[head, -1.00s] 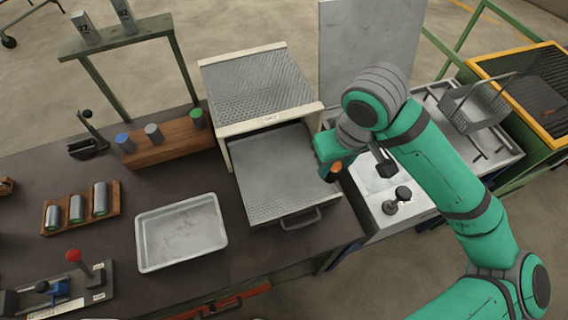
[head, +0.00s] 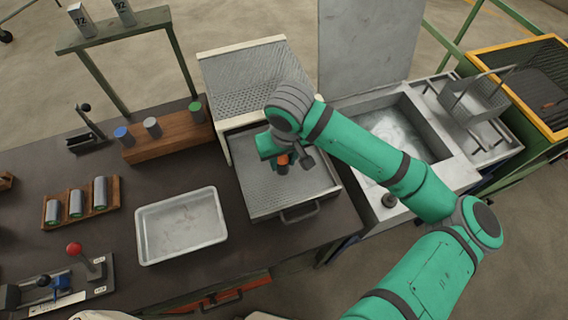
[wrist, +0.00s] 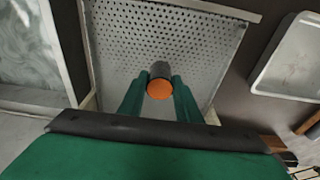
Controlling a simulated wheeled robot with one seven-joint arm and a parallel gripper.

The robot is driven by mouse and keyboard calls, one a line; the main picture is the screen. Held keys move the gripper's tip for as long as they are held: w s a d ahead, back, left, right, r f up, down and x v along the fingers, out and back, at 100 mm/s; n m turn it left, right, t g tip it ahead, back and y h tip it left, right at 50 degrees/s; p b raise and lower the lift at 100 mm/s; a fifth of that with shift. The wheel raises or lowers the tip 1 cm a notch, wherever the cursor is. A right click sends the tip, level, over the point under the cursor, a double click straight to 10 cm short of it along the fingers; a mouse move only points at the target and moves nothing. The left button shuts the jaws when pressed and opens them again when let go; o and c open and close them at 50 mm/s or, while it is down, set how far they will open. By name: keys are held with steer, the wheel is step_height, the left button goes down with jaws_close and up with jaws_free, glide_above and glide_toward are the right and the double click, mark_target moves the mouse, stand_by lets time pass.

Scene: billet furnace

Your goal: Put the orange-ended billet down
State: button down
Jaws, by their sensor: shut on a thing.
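My gripper (head: 284,160) is over the perforated metal tray (head: 312,186) that sticks out from the front of the cream-framed box. It is shut on the orange-ended billet (head: 282,159). In the wrist view the billet (wrist: 160,89) stands between the two green fingers (wrist: 159,92), its orange end facing the camera and its dark grey body running away from it. The perforated tray (wrist: 115,45) lies behind it there. I cannot tell whether the billet's far end touches the tray.
A white shallow tray (head: 180,252) stands left of the perforated tray. Wooden racks (head: 172,150) with billets with coloured ends stand further left. A basin (head: 395,130) lies to the right, beside a wire basket (head: 480,100). The perforated tray's front handle (head: 300,213) juts out.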

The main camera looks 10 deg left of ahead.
steer(key=shift+d+f, duration=0.15)
steer(key=shift+f, duration=1.1)
steer(key=c, duration=1.3)
jaws_free()
steer(key=shift+f, duration=0.1)
step_height(320, 180, up, 12)
steer(key=s+d, duration=0.1)
steer(key=shift+s, duration=0.2)
